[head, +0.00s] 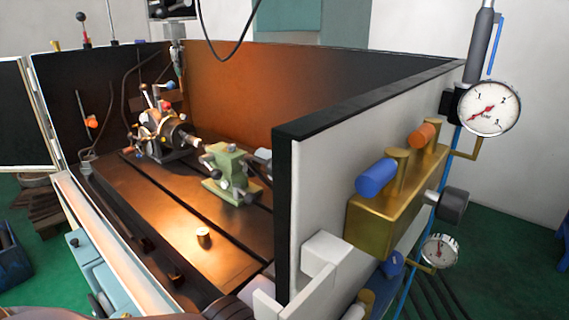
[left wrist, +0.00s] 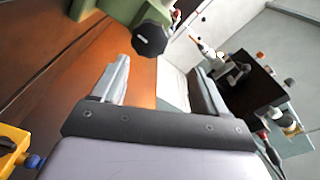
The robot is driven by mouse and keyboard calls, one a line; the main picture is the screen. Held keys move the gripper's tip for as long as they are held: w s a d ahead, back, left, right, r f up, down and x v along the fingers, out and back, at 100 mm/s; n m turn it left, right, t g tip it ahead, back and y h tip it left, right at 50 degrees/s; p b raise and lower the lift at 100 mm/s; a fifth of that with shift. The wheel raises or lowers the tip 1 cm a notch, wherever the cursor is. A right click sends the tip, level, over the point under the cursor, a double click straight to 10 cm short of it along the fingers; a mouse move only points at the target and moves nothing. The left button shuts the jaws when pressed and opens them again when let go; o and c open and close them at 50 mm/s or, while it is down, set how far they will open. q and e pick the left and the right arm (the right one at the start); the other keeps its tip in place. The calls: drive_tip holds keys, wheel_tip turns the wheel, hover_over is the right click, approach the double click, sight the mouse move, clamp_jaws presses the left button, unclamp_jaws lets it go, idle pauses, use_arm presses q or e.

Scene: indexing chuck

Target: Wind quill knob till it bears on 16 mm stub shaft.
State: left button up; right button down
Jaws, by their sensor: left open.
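The green tailstock (head: 230,172) stands on the brown machine bed, facing the indexing chuck (head: 165,135). A short pale stub (head: 195,142), seemingly the stub shaft, juts from the chuck toward it. A gap shows between the stub and the tailstock, but contact at the quill tip is too small to judge. In the left wrist view the dark lobed quill knob (left wrist: 150,39) sits on the green tailstock body (left wrist: 120,12). My left gripper (left wrist: 160,70) is open and empty, its fingertips just short of the knob. My right gripper is not in view.
A white panel with a black edge (head: 285,215) stands at the bed's near right and hides part of the tailstock end. A brass block (head: 395,205) with blue and orange handles and a dial gauge (head: 488,108) are on its outer side. A small brass cylinder (head: 204,237) stands on the bed.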

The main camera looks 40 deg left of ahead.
sight(255, 169)
use_arm(q)
drive_tip(key=shift+g, duration=0.5)
drive_tip(key=a, duration=0.2)
drive_tip(key=a+f+p, duration=0.1)
drive_tip(key=a, duration=0.1)
drive_tip(key=a+f, duration=0.1)
drive_tip(key=a, duration=0.1)
drive_tip(key=shift+a+f, duration=0.15)
drive_tip(key=shift+a, duration=0.1)
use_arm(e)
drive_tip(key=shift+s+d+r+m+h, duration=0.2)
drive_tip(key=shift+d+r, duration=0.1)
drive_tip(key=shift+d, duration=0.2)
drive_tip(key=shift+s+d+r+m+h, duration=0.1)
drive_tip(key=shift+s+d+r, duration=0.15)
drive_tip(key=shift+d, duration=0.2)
use_arm(q)
drive_tip(key=c, duration=1)
drive_tip(key=shift+c, duration=0.2)
drive_tip(key=shift+m+p, duration=0.3)
drive_tip(key=shift+p, duration=0.15)
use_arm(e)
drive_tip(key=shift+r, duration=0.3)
